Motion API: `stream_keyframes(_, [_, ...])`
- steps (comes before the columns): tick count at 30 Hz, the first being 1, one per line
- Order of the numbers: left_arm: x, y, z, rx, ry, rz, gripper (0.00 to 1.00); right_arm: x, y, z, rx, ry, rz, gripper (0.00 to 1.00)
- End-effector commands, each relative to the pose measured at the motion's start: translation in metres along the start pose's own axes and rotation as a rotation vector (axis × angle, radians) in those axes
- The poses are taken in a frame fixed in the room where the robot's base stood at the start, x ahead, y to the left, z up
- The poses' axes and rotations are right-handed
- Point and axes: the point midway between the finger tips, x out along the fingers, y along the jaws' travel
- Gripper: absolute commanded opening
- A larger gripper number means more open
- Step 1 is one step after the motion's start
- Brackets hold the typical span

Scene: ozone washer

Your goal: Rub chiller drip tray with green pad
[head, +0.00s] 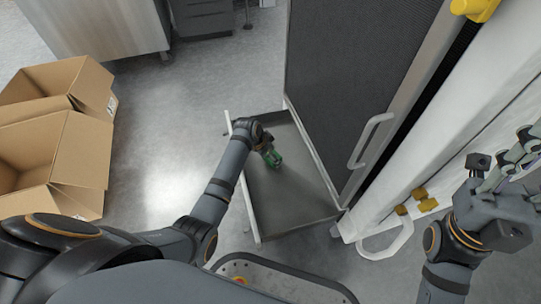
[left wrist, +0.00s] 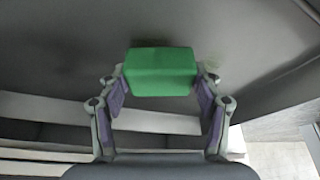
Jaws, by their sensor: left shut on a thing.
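The chiller drip tray (head: 266,212) is a wide grey shallow tray pulled out low at the foot of the dark chiller. My left gripper (head: 272,160) is over the tray, shut on the green pad (head: 273,158). In the left wrist view the green pad (left wrist: 160,72) sits between the two fingertips, with the grey tray surface (left wrist: 80,40) behind it. I cannot tell whether the pad touches the tray. My right gripper (head: 512,170) is at the right edge by the white machine, partly cut off, and its jaw state is unclear.
The chiller's dark mesh front (head: 355,70) with a white handle (head: 370,140) rises beside the tray. A white machine (head: 450,130) with a pale loop handle (head: 388,242) stands at the right. Open cardboard boxes (head: 85,150) lie at the left. Floor between boxes and tray is clear.

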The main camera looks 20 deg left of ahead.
Motion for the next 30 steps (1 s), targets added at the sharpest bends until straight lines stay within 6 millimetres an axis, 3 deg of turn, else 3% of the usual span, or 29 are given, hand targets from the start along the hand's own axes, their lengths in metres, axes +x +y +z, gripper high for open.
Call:
stream_keyframes(23, [0.013, 0.000, 0.005, 0.000, 0.000, 0.000, 0.35, -0.004, 0.000, 0.000, 0.000, 0.001, 0.001, 0.34])
stream_keyframes(30, [0.019, 0.009, -0.014, 0.000, 0.002, 0.002, 0.35, 0.000, 0.000, 0.000, 0.000, 0.001, 0.001, 0.34])
